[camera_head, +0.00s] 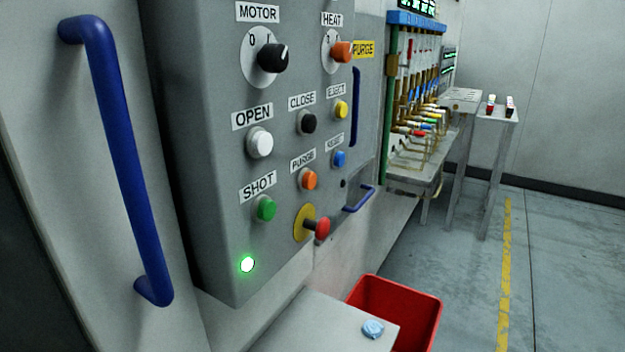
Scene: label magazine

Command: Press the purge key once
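The purge key is a round orange push button (309,180) on the grey control panel (215,140), under a small white label that reads PURGE (302,160). It sits between the green SHOT button (266,208) at lower left and a blue button (339,159) at upper right. A yellow PURGE tag (363,49) is at the top right, beside an orange selector knob (342,52) under the HEAT label. Neither of my grippers is in view.
A red mushroom button (322,228) sticks out below the purge key. Black CLOSE (307,122) and white OPEN (260,142) buttons are above. A blue handle (125,160) stands at left. A red bin (408,305) is below; a ledge holds a pale blue lump (373,329).

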